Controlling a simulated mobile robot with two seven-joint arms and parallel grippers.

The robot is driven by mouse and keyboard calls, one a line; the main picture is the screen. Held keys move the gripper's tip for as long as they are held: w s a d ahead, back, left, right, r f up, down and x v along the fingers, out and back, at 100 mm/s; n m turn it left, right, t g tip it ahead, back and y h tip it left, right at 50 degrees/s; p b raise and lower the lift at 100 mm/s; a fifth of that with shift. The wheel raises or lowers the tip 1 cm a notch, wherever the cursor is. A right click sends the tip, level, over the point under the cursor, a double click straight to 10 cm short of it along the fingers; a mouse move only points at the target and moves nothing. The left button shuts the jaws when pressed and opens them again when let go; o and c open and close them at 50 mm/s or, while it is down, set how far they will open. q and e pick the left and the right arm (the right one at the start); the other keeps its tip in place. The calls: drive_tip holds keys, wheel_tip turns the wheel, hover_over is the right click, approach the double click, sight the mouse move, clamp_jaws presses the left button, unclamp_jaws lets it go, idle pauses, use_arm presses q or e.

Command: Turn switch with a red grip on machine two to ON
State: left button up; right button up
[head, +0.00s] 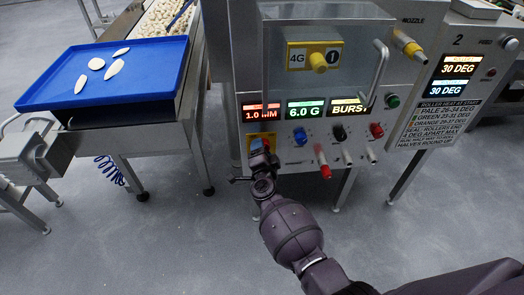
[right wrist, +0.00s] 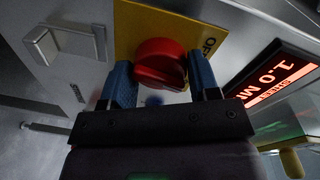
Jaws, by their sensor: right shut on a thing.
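The switch's red grip (right wrist: 158,60) sits on a yellow plate (right wrist: 128,28) in the right wrist view. Part of the word OFF shows at the plate's right side; the grip's exact angle is hard to tell. My right gripper (right wrist: 163,78) has one blue finger on each side of the red grip and is shut on it. In the head view my right gripper (head: 259,147) is at the machine's lower left front, covering most of the switch. The machine's side panel bears a 2 (head: 457,41). My left gripper is not in view.
Right of the switch are a blue knob (head: 300,135), a black knob (head: 339,133), a red knob (head: 376,130) and a red-tipped lever (head: 324,170). Displays (head: 305,109) sit above. A blue tray (head: 60,95) with pasta pieces stands left. Floor in front is clear.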

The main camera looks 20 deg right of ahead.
drive_tip(key=m, duration=0.6)
drive_tip(key=shift+y, duration=0.3)
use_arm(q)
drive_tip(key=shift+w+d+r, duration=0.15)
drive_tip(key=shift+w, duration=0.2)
use_arm(e)
drive_tip(key=shift+m, duration=0.4)
use_arm(q)
drive_tip(key=shift+b, duration=0.3)
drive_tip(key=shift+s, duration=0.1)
use_arm(e)
drive_tip(key=o, duration=0.9)
drive_tip(key=shift+r, duration=0.1)
